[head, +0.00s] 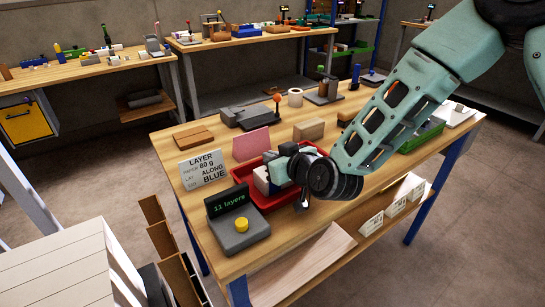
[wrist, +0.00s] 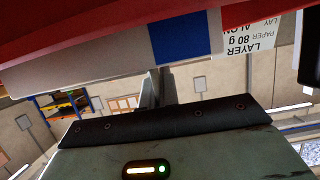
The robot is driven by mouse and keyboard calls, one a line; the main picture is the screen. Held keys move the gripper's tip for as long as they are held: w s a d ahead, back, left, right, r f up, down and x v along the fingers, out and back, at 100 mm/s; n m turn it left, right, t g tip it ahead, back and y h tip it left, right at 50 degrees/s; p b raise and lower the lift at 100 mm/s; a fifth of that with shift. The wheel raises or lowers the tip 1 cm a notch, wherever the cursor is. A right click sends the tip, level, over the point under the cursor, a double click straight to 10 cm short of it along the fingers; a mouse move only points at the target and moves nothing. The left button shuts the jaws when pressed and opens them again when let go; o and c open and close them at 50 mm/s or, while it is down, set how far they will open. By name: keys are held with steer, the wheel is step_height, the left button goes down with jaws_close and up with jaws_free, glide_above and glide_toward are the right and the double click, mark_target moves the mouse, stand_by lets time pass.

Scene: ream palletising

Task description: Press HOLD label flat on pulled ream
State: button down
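My gripper (head: 275,172) is low over the red tray (head: 247,184) on the workbench. A white block with a blue patch (head: 262,182) is right at its fingertips. In the wrist view a pale slab with a blue patch (wrist: 186,38) lies across the top, below a red surface, and covers the fingertips. The two grey fingers (wrist: 158,88) show close together, but whether they grip the block is hidden. I cannot make out a HOLD label or its wording. A pulled ream cannot be told for certain.
A LAYER sign (head: 204,170) stands left of the tray, with a pink card (head: 251,144) behind. A grey box reading "11 layers" (head: 236,222), with a yellow button, stands in front. Brown blocks (head: 308,130) and grey equipment (head: 247,114) occupy the back. A white slatted surface (head: 65,270) is at lower left.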

steer(key=shift+s+f, duration=0.1)
steer(key=shift+f, duration=0.15)
stand_by(0.7)
steer(key=c, duration=1.6)
jaws_free()
steer(key=shift+r, duration=0.15)
